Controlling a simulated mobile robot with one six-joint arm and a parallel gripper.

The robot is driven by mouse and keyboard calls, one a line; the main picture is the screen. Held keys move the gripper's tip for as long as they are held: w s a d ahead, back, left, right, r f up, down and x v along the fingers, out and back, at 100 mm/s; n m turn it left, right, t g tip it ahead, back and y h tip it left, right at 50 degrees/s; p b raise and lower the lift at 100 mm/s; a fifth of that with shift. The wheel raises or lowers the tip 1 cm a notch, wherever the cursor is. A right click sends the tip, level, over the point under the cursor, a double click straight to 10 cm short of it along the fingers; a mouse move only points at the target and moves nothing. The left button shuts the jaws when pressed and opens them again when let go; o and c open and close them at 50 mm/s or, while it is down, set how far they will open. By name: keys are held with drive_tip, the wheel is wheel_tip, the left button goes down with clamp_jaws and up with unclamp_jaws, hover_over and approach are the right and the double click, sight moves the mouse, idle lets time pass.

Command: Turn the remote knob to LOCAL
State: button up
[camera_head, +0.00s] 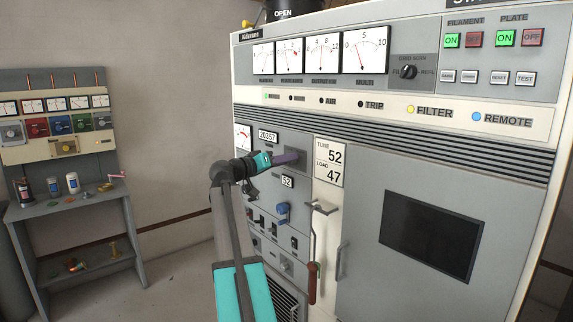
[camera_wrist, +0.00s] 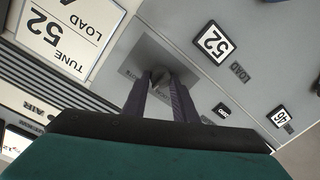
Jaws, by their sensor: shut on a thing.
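My gripper reaches the transmitter cabinet's front panel in the head view (camera_head: 298,158), left of the TUNE 52 / LOAD 47 plate (camera_head: 329,163). In the wrist view my gripper's two dark fingers (camera_wrist: 160,82) are shut on a small dark knob (camera_wrist: 158,74). The knob sits on a darker grey square plate (camera_wrist: 143,52). Its lettering is small and partly covered, so I cannot read the knob's setting. In the head view the fingers hide the knob. The blue REMOTE lamp (camera_head: 476,117) is lit at the upper right.
A blue knob (camera_head: 283,208) and several switches sit below my gripper. A handle with a red grip (camera_head: 313,270) hangs to the right, beside the door with a dark window (camera_head: 427,236). A grey bench (camera_head: 80,206) with jars stands at the left.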

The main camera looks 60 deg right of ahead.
drive_tip(key=n+p, duration=0.1)
drive_tip(key=n, duration=0.9)
drive_tip(key=shift+w+f+g+p, duration=0.1)
drive_tip(key=shift+w+g+p, duration=0.05)
drive_tip(key=shift+g+p, duration=0.15)
drive_tip(key=shift+y, duration=0.3)
drive_tip(key=o, duration=1)
drive_tip(key=shift+o, duration=0.2)
drive_tip(key=f+b+v, duration=0.1)
drive_tip(key=b+v, duration=0.2)
drive_tip(key=v, duration=1)
drive_tip(key=shift+a+r+b, duration=0.3)
drive_tip(key=shift+a+r, duration=0.1)
drive_tip(key=shift+r, duration=0.1)
drive_tip(key=shift+w, duration=0.1)
